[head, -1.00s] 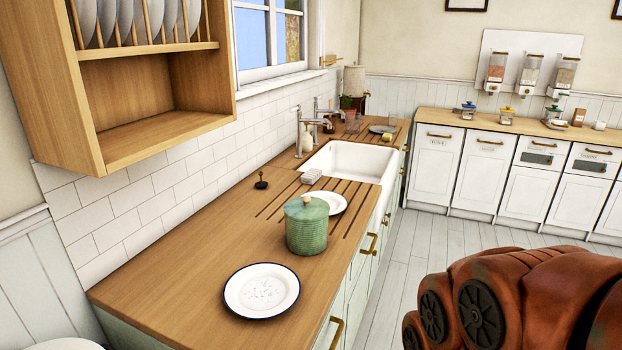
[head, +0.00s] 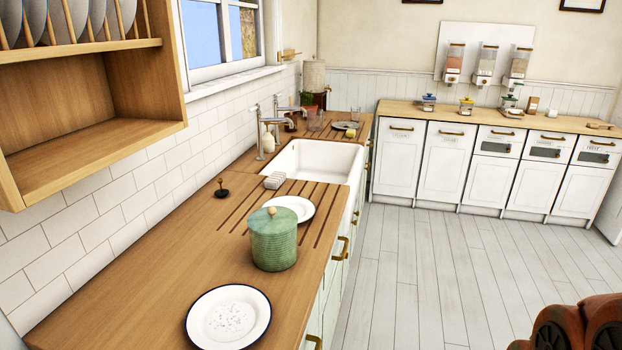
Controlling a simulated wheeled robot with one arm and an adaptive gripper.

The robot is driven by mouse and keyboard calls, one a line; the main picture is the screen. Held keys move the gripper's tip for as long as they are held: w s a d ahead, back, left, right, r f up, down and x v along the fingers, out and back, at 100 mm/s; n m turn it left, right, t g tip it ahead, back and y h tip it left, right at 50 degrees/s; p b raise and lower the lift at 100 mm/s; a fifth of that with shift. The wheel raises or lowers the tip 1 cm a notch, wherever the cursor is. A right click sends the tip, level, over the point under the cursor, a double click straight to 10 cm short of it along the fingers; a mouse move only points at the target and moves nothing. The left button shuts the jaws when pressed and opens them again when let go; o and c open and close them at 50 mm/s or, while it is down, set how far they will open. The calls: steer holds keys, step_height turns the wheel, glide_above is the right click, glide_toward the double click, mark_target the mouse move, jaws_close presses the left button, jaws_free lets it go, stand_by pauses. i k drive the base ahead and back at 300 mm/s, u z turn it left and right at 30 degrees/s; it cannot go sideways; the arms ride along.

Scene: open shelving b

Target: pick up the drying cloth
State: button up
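I cannot make out a drying cloth for certain. A small pale, striped block-like item (head: 274,181) lies on the wooden counter at the near left corner of the sink; I cannot tell whether it is folded cloth. Only a rust-red part of my arm shows at the bottom right corner of the head view, over the floor and well away from the counter. My gripper and its fingers are not in view.
The wooden counter (head: 120,290) holds a blue-rimmed plate (head: 228,318), a green lidded pot (head: 274,243), a white plate (head: 298,206) and a black stopper (head: 221,190). Beyond is a white sink (head: 335,150). A wooden plate rack (head: 80,160) overhangs the left. The grey floor (head: 430,270) is clear.

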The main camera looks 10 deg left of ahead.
mark_target(274, 181)
steer(key=i, duration=3.75)
steer(key=u, duration=4.2)
